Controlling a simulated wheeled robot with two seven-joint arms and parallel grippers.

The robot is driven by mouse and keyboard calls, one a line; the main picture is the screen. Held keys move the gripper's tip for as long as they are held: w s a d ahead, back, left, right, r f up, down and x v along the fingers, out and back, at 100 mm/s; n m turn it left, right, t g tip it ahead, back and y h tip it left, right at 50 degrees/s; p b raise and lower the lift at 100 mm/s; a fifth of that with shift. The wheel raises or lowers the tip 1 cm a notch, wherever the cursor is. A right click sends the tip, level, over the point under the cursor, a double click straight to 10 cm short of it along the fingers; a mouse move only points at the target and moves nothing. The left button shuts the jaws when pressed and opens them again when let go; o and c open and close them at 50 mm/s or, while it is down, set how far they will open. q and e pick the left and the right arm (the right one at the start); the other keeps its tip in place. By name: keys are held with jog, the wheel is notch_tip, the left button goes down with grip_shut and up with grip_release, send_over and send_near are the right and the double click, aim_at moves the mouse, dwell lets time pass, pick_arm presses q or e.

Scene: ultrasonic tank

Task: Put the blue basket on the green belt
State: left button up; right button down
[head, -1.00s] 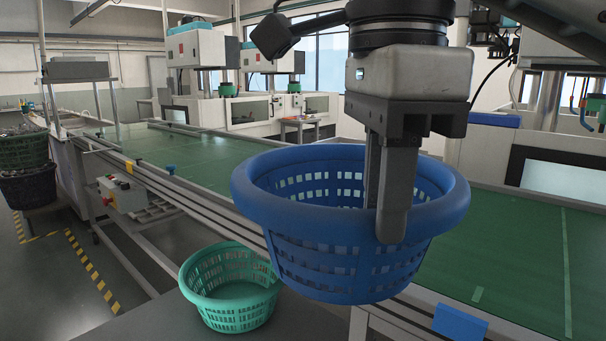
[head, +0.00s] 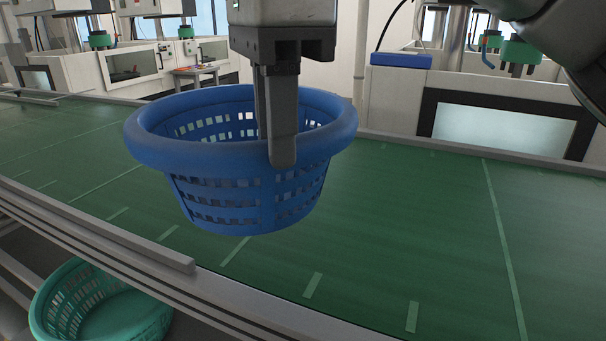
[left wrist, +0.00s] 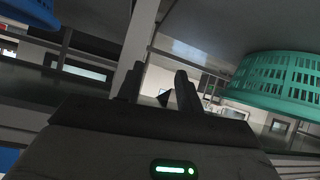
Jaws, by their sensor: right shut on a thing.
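The blue basket (head: 225,205) is upright in the head view, in front of and apparently above the green belt (head: 400,220). I cannot tell how far its bottom is from the belt surface. My right gripper (head: 280,150) points down and is shut on the near rim of the basket, one finger outside and the other largely hidden behind it. My left gripper (left wrist: 160,90) shows only in the left wrist view, its fingers apart with nothing between them. A blue piece at that view's top left may be the basket.
A green basket (head: 110,310) sits below the belt's near edge at lower left; a green basket also shows in the left wrist view (left wrist: 285,80). A metal side rail (head: 100,230) runs along the belt. White machines (head: 150,70) stand behind. The belt to the right is clear.

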aim_at(336, 97)
jog(key=w+d+f, duration=0.1)
jog(key=w, duration=0.1)
jog(key=w+d+f, duration=0.1)
jog(key=w, duration=0.1)
jog(key=w+d+f+p, duration=0.1)
jog(key=w, duration=0.1)
jog(key=shift+d, duration=0.15)
jog(key=w+f, duration=0.1)
jog(key=w+d+f, duration=0.1)
jog(key=f, duration=0.1)
jog(key=w+d+f, duration=0.1)
jog(key=w+f, duration=0.1)
jog(key=shift+w, duration=0.1)
jog(key=shift+w+d+f+p, duration=0.1)
jog(key=shift+w+f, duration=0.05)
jog(key=shift+f, duration=0.65)
jog(key=shift+w+d+f+p, duration=0.1)
jog(key=shift+w+f, duration=0.1)
jog(key=shift+f, duration=0.6)
jog(key=shift+w+d+f+p, duration=0.1)
jog(key=shift+w+f, duration=0.05)
jog(key=shift+f, duration=0.65)
jog(key=c, duration=1.3)
grip_release()
jog(key=shift+o, duration=0.2)
jog(key=shift+r, duration=0.1)
notch_tip(336, 97, up, 12)
jog(key=shift+r, duration=0.15)
